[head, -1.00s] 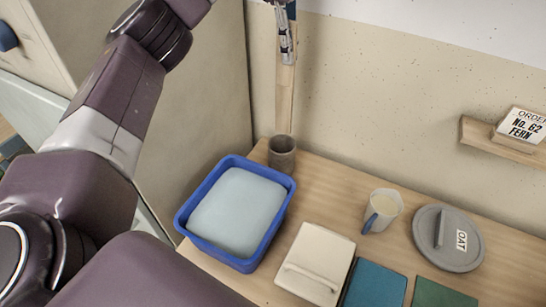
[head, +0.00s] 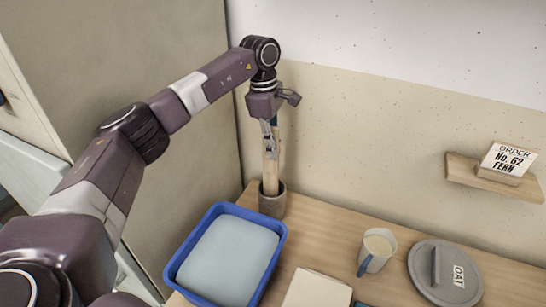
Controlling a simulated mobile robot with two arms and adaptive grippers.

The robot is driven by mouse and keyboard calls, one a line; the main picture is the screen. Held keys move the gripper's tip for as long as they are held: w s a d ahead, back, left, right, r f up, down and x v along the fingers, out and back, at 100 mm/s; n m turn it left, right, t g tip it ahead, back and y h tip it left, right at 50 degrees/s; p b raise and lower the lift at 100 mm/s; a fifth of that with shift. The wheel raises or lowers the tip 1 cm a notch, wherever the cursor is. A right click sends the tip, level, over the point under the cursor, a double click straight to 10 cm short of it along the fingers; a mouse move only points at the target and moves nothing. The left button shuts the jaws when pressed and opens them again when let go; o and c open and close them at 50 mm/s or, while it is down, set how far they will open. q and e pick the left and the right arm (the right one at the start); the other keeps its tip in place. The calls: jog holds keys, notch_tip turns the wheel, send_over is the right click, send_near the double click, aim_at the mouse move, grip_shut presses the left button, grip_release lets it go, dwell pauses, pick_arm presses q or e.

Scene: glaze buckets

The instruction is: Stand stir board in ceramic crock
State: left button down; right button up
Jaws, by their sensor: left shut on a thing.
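The stir board (head: 270,173) is a long pale wooden strip, upright, with its lower end inside the mouth of the ceramic crock. The ceramic crock (head: 272,205) is a small grey-brown pot at the back of the table, against the wall. My left gripper (head: 268,141) is above the crock, pointing down and shut on the upper part of the board. The board's bottom end is hidden inside the crock, so I cannot tell whether it touches the floor of it. My right gripper is not in view.
A blue tub (head: 171,270) with a pale filling stands just left of the crock. A mug (head: 377,251), a grey lid (head: 446,274) marked OAT and a cream box (head: 316,291) are to the right. A wall shelf (head: 470,172) holds an order sign (head: 508,160). Bare table lies between crock and mug.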

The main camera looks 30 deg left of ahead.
pick_arm(q)
notch_tip(320, 180, down, 4)
jog(key=shift+f, duration=0.1)
jog(key=c, duration=2)
grip_release()
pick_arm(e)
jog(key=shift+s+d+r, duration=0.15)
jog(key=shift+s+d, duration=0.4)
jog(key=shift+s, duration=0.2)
pick_arm(q)
jog(key=r, duration=0.4)
jog(key=a+r, duration=0.1)
jog(key=r, duration=0.7)
jog(key=shift+a+r+b, duration=0.1)
jog(key=shift+a+b, duration=0.15)
jog(key=shift+b, duration=0.15)
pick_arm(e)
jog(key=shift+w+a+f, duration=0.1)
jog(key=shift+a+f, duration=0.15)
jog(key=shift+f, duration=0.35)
